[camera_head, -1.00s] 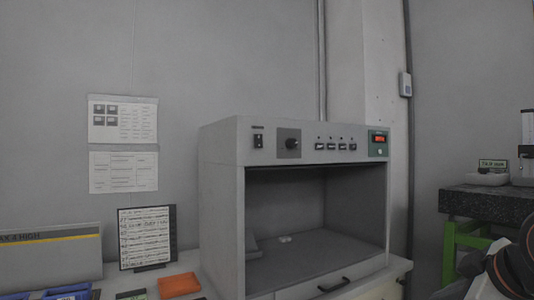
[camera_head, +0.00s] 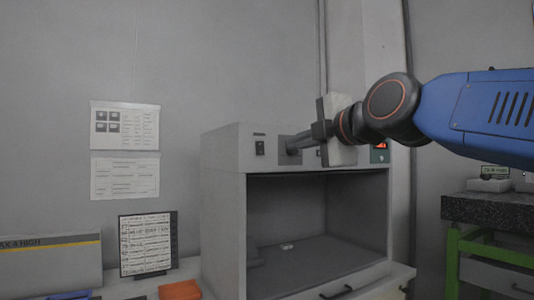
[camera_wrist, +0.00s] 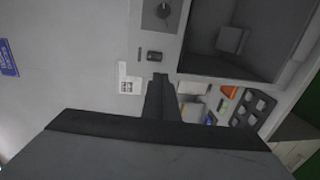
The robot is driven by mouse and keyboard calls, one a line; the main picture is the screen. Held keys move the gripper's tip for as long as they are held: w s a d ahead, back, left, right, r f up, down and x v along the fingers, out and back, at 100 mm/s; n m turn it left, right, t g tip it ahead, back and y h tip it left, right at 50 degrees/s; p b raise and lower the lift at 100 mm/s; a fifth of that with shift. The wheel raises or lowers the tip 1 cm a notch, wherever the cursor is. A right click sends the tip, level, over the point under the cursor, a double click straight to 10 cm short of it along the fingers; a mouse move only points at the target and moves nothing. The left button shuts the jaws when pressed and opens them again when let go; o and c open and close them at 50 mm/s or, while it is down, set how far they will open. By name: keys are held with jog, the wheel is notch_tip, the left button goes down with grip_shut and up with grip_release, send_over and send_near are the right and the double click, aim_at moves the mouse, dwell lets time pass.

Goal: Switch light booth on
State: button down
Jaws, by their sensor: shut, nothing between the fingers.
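The light booth (camera_head: 222,205) is a grey box with an open front and a dim interior. A black rocker switch (camera_head: 259,148) sits at the left of its top panel; it also shows in the wrist view (camera_wrist: 154,56). My gripper (camera_head: 293,147) reaches in from the right, in front of the panel, with its tips right of the switch and over the knob area. In the wrist view, my shut, empty gripper (camera_wrist: 158,80) appears just below the switch, apart from it in the picture. The round knob (camera_wrist: 163,10) shows further up. My arm hides the panel's buttons.
A red-lit display (camera_head: 380,147) shows at the panel's right end. A black-framed chart (camera_head: 147,245) and an orange item (camera_head: 180,290) are left of the booth. A dark stone slab (camera_head: 485,208) on a green frame stands at right.

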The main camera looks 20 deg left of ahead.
aim_at(261, 155)
jog(key=x, duration=1.4)
jog(key=shift+d, duration=0.1)
jog(key=shift+w+f, duration=0.15)
dwell(0.4)
